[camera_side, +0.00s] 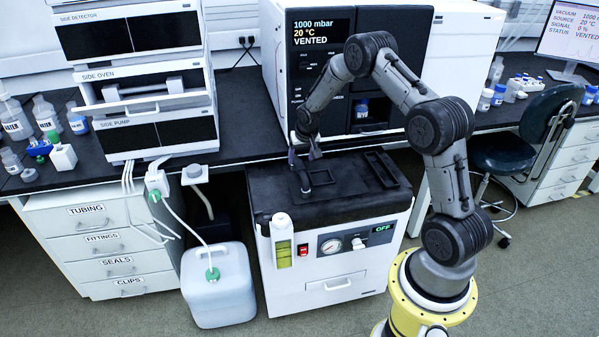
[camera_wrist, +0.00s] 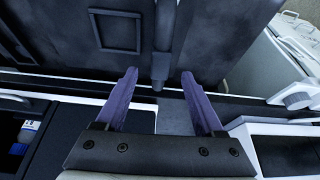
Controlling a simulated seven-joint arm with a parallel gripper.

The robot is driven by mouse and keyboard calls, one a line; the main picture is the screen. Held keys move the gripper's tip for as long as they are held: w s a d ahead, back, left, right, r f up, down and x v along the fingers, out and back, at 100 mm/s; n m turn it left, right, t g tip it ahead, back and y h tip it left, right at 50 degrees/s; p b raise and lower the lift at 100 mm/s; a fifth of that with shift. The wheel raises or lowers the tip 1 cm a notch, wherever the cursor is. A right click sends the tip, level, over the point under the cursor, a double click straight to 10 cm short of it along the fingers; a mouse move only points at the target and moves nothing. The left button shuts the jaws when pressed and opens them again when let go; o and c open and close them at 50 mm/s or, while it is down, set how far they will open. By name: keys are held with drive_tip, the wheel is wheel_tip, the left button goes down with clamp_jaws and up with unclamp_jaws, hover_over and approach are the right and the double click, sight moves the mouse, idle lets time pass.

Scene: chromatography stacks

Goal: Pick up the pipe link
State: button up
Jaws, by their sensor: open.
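A dark grey pipe piece, which looks like the pipe link (camera_side: 319,178), is on the black top of the white pump cart (camera_side: 262,207). In the wrist view the pipe link (camera_wrist: 163,38) runs straight down from the top edge, its rounded lower end near the cart's edge. My gripper (camera_side: 304,155) is above the rear of the cart top. In the wrist view its two purple fingers (camera_wrist: 160,74) are spread apart and empty, with the pipe's lower end showing between their tips. I cannot tell the height gap, and the pipe's far end is out of the wrist view.
A black recessed frame (camera_side: 381,168) lies on the right of the cart top. The instrument with the "VENTED" display (camera_side: 322,27) stands close behind my gripper. A stacked instrument tower (camera_side: 145,85) and a white jug (camera_side: 217,285) are at left. A stool (camera_side: 505,150) is at right.

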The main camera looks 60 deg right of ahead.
sight(299, 164)
drive_tip(key=x, duration=0.5)
clamp_jaws()
idle(0.3)
drive_tip(key=shift+w, duration=0.1)
